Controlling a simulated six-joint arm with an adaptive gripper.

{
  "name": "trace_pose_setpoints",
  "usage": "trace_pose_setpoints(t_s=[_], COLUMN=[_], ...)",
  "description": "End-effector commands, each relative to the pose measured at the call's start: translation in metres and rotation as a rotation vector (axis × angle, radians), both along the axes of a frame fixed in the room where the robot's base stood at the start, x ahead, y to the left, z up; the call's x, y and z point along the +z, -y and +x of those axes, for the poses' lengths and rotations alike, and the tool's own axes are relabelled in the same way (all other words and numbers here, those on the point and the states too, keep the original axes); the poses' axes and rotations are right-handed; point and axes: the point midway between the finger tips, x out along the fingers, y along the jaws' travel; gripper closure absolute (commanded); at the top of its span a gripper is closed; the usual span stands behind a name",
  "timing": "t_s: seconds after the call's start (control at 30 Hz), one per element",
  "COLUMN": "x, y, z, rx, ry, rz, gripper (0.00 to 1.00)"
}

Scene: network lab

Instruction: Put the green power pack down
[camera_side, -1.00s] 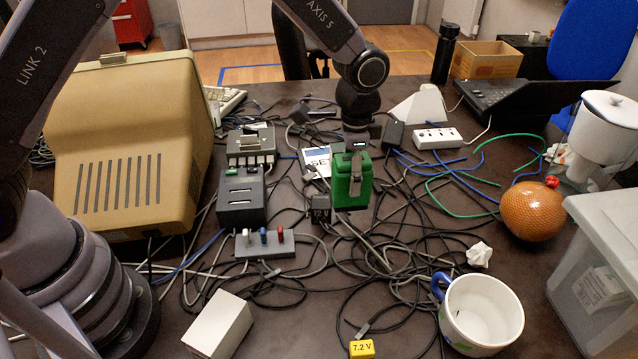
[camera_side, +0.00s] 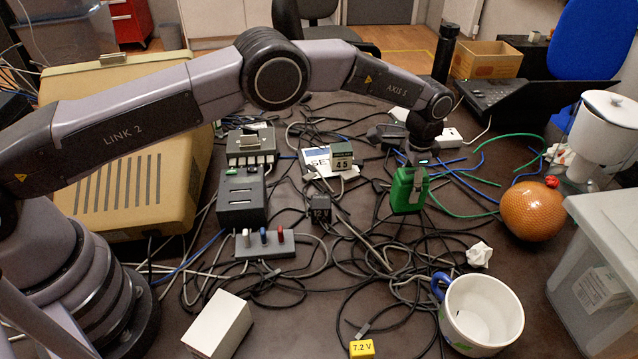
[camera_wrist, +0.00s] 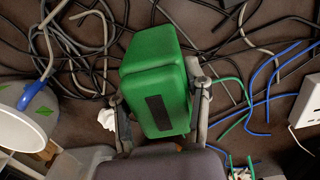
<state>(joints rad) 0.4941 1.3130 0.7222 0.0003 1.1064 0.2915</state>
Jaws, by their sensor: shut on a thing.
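The green power pack (camera_side: 409,192) is held between the fingers of my gripper (camera_side: 415,170), right of the middle of the table in the side view. In the wrist view the pack (camera_wrist: 158,85) fills the middle, with one finger of my gripper (camera_wrist: 160,112) on each side of it. A dark patch shows on its near face. Below it lie tangled cables on the dark table. I cannot tell whether its underside touches the cables or hangs just above them.
Black, blue and green cables (camera_side: 480,180) spread over the table around the pack. A white mug (camera_side: 482,318), crumpled paper (camera_side: 479,254) and an orange ball (camera_side: 532,212) stand to the front and right. A grey block marked 45 (camera_side: 341,158) and a black 12 V block (camera_side: 320,210) stand to the left.

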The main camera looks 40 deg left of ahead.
Motion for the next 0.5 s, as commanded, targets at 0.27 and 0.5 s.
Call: trace_pose_setpoints(t_s=[0.27, 0.5], x=[-0.018, -0.038], y=[0.003, 0.003], z=[0.006, 0.006], rx=[0.0, 0.001], ry=[-0.001, 0.004], rz=[0.001, -0.002], gripper=[0.93, 0.93])
